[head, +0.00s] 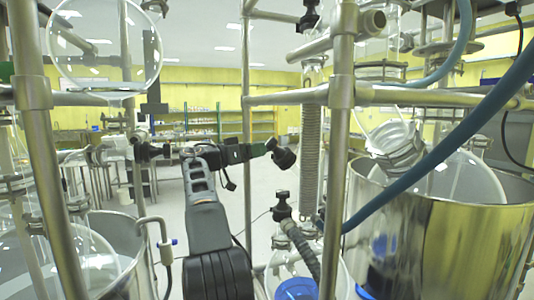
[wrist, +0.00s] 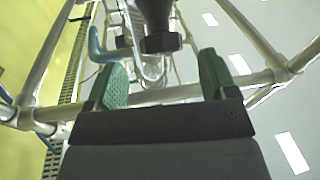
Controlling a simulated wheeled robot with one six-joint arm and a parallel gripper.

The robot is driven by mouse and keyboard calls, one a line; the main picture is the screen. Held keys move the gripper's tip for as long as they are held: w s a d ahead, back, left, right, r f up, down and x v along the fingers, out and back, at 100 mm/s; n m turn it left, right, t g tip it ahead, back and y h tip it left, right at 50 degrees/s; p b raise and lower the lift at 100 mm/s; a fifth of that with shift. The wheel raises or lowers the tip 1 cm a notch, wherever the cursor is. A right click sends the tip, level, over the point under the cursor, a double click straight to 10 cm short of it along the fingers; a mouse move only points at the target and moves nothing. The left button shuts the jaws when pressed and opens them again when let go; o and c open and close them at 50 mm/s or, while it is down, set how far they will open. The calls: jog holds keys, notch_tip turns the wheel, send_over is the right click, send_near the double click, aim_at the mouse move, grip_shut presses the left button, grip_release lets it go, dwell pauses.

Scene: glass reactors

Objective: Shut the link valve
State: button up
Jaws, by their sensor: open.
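My gripper (wrist: 162,60) is open, its two green fingers spread apart, with nothing between them. A black valve knob (wrist: 161,42) on a dark stem shows just beyond the fingertips, roughly centred between them and apart from both. In the head view my gripper (head: 246,152) points right, and a black knob (head: 284,158) lies just past its fingers. Another black-capped valve (head: 282,205) stands lower, on a ribbed hose. No label shows which knob is the link valve.
Steel frame posts (head: 340,140) and crossbars (head: 290,98) surround the arm closely. A steel vessel (head: 430,235) stands at right, with a blue hose (head: 430,150) crossing before it. A round glass flask (head: 104,45) hangs upper left. Open floor (head: 180,215) lies behind.

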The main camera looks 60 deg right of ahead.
jog(key=b+v, duration=0.1)
jog(key=v, duration=0.6)
dwell(0.6)
